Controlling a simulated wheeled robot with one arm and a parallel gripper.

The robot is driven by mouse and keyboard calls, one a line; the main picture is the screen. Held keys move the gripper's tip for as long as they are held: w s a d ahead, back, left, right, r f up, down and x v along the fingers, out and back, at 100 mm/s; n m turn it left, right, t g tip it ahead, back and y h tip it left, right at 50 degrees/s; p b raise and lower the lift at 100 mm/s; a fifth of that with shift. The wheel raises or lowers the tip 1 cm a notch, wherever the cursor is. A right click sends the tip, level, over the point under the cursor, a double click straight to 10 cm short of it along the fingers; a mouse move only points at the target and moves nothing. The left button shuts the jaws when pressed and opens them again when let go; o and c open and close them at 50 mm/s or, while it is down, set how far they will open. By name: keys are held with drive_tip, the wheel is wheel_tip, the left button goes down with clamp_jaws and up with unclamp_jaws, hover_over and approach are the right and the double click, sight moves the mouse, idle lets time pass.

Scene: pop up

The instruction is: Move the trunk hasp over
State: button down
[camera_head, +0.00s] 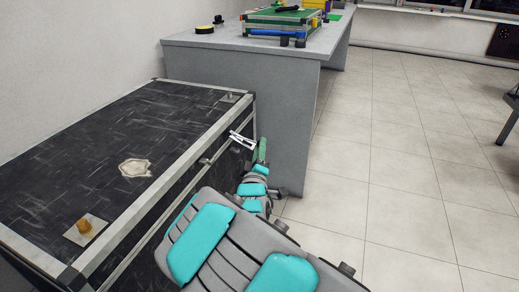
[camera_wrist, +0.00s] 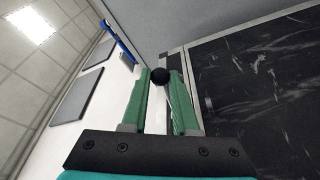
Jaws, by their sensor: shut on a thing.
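The black trunk (camera_head: 75,145) with pale metal edging stands against the wall at the left; its dark scuffed panel fills the right of the wrist view (camera_wrist: 265,90). A pale metal hasp (camera_head: 240,140) sticks out from the trunk's front edge near its far corner. My gripper (camera_head: 260,152) is at that corner, its green fingers beside the hasp. In the wrist view my gripper (camera_wrist: 161,85) is closed around a pale strip, which appears to be the hasp, with a dark round knob (camera_wrist: 160,76) at the fingertips. The fingers hide part of the hold.
A grey table (camera_head: 280,110) stands just beyond the trunk, close to my gripper, with a green board, a blue-handled tool (camera_head: 277,33) and yellow tape (camera_head: 204,30) on it. A metal plate with a brass knob (camera_head: 84,226) sits on the trunk's near end.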

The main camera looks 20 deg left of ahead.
wheel_tip(320, 180, up, 3)
drive_tip(key=shift+p, duration=0.5)
drive_tip(key=shift+a+r+p, duration=0.2)
drive_tip(key=shift+r+p, duration=0.2)
drive_tip(key=shift+r, duration=0.55)
drive_tip(key=c, duration=0.6)
unclamp_jaws()
drive_tip(key=shift+s+f, duration=0.1)
drive_tip(key=shift+s, duration=0.05)
